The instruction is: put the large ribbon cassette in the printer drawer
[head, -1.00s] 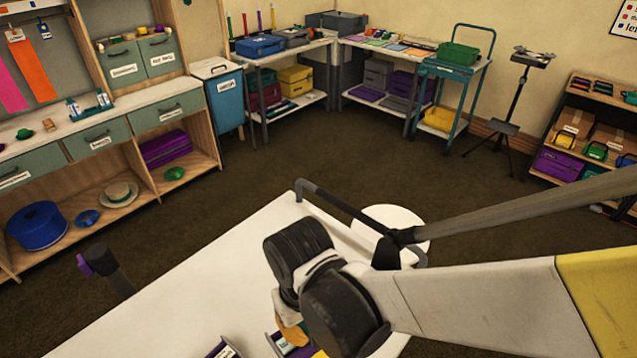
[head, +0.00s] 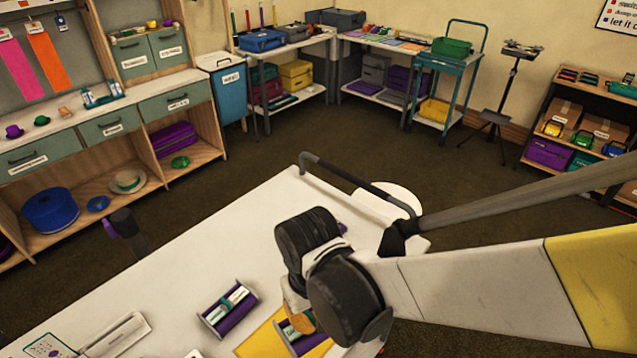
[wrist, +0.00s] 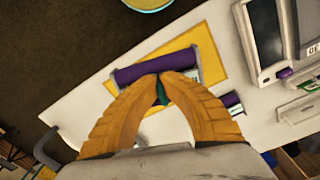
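A purple ribbon cassette (head: 306,343) with a teal and white middle lies at a yellow mat (head: 262,340) on the white table. It also shows in the wrist view (wrist: 140,73), its middle covered by my fingers. I take it for the large one. My gripper (wrist: 164,78) has its yellow fingers almost together on the cassette, with a narrow teal part between the tips. I cannot tell whether the cassette is lifted. A second purple cassette (head: 231,308) with a white label lies to the left in the head view. A grey-white machine (wrist: 262,40), perhaps the printer, stands at the wrist view's right.
A white flat device (head: 118,335) and a printed card (head: 50,346) lie at the table's near left. A bent dark rail (head: 350,182) rises at the far table edge. Shelves, a blue bin (head: 229,92) and a trolley (head: 445,75) stand beyond open floor.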

